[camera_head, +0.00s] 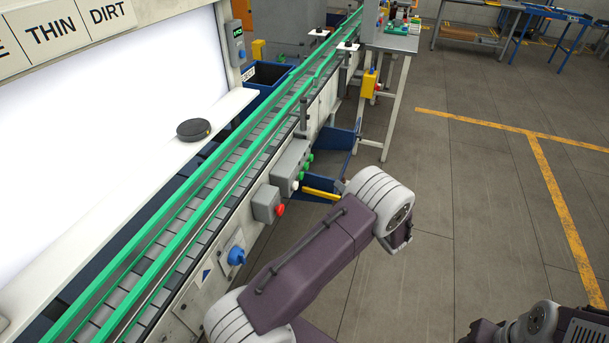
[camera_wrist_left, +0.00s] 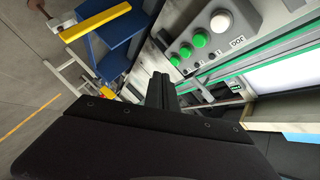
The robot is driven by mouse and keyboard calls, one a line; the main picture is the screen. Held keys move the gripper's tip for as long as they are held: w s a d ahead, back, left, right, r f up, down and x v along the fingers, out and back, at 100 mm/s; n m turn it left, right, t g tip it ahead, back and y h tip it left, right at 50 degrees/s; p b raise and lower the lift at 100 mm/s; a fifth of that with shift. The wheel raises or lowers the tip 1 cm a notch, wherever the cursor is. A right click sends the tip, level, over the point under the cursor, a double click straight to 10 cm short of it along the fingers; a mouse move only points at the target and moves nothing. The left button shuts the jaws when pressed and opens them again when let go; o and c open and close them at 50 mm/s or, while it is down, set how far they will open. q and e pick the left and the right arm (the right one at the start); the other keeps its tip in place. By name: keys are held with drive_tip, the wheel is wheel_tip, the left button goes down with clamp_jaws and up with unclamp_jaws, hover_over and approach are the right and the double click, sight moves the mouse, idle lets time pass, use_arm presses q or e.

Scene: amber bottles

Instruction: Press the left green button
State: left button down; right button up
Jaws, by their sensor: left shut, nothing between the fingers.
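A grey control box (camera_head: 292,163) on the conveyor's side carries a white button (camera_head: 295,186) at its near end and a row of green buttons (camera_head: 304,168) beyond it. In the left wrist view the white button (camera_wrist_left: 221,22) sits at the upper right. One green button (camera_wrist_left: 200,39) is beside it, then a second (camera_wrist_left: 185,51) and a third (camera_wrist_left: 175,60). My left gripper (camera_wrist_left: 161,90) is shut and empty, apart from the buttons and below them in the picture. In the head view its fingers are hidden behind my arm.
A smaller box (camera_head: 266,203) with a red button (camera_head: 280,209) and a blue rotary knob (camera_head: 236,256) are nearer on the conveyor side. A yellow bar (camera_head: 321,194) juts out below the control box. The green-railed conveyor (camera_head: 200,212) runs alongside. Floor at right is open.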

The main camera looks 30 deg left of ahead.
sight(301, 175)
use_arm(q)
drive_tip(key=s+a+p, duration=0.2)
drive_tip(key=a, duration=0.6)
drive_tip(key=shift+a, duration=0.3)
drive_tip(key=shift+f, duration=0.1)
idle(1.6)
drive_tip(key=shift+a, duration=0.45)
